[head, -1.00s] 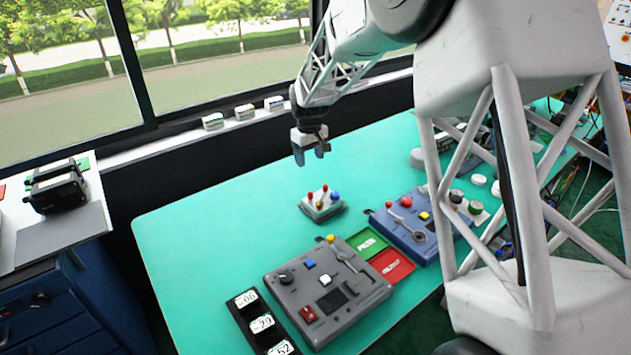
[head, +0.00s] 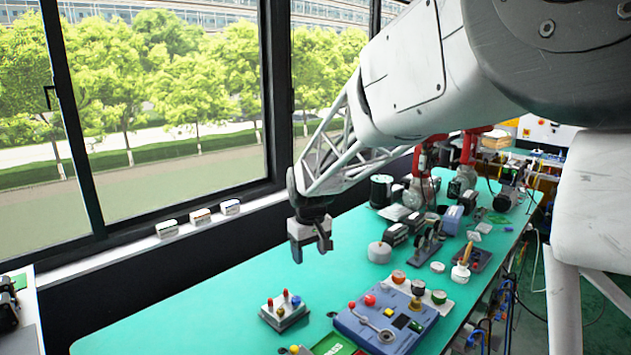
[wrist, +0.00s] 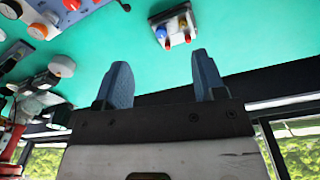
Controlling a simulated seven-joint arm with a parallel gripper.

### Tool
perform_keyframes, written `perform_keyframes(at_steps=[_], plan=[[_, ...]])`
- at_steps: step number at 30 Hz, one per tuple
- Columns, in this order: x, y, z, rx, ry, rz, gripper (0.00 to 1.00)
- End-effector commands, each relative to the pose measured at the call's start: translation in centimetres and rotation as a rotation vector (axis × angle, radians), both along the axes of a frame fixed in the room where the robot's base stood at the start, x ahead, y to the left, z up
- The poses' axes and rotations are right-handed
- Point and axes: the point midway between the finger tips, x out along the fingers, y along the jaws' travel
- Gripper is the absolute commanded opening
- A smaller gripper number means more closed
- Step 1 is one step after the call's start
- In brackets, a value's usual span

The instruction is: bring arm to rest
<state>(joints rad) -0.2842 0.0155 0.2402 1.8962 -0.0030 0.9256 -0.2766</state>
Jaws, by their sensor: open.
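My gripper (head: 325,243) hangs above the teal table in the head view, fingers pointing down. In the wrist view my gripper (wrist: 158,80) shows two blue fingers set wide apart, with nothing between them. It is open and empty. A small grey block with coloured knobs (head: 283,312) stands on the table below and in front of it, and it also shows in the wrist view (wrist: 177,32), beyond the fingers. My gripper touches nothing that I can see.
A blue panel box (head: 350,325) with a lever stands at the front right. A round grey part (head: 379,252) sits right of my gripper, with several devices and red machines (head: 424,170) farther back. The teal table (head: 215,305) is clear at left. Windows line the back.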

Motion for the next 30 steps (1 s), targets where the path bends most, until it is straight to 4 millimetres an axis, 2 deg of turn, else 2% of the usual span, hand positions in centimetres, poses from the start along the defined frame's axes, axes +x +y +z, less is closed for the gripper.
perform_keyframes(at_steps=[3, 12, 21, 30], plan=[[-2.6, -2.4, 1.7, 0.005, -0.014, -0.043, 0.64], [-9.1, -7.5, 4.6, 0.016, -0.044, -0.151, 0.64], [-16.1, -11.8, 6.3, 0.027, -0.074, -0.259, 0.64], [-23.3, -15.3, 6.7, 0.038, -0.104, -0.365, 0.64]])
